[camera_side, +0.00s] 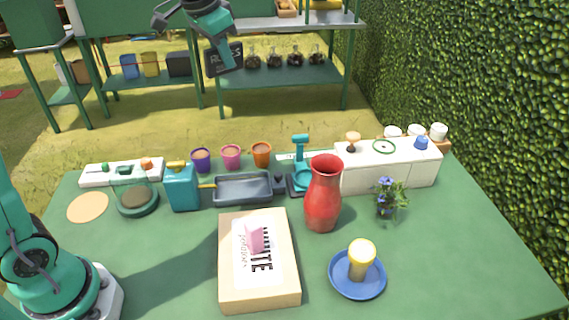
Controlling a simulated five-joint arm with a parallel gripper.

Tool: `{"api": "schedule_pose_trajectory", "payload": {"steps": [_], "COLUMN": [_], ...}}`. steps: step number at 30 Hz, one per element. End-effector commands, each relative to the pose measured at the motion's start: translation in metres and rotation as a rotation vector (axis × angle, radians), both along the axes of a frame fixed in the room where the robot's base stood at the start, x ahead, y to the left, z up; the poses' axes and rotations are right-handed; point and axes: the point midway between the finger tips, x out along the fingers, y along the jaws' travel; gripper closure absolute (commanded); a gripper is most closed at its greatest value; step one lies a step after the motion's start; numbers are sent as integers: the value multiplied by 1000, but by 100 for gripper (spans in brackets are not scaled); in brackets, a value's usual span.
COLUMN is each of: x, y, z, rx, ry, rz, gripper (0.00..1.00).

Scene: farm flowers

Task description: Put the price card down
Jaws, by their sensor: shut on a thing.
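My gripper (229,62) is raised high at the top of the view, well above the table. It is shut on the price card (213,60), a small dark card with pale lettering that I cannot fully read. The card is tilted, and the gripper finger covers part of it. The green table (440,250) lies far below.
A box with a white label (230,290) and a pink item on it stands front centre. A red vase (323,195), a blue saucer (345,287) with a yellow-topped candle, and blue flowers (388,190) stand to its right. The right front table is clear.

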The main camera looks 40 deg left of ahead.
Motion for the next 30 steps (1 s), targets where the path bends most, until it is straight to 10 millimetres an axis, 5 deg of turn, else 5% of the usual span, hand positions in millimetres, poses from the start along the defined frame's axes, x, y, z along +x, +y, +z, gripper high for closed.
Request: {"api": "schedule_pose_trajectory", "payload": {"steps": [22,30], "x": [1,8], "y": [-2,-23], "z": [-2,-31], "rx": [-1,-12], "ry": [0,8], "rz": [-1,-13], "gripper": [100,100]}}
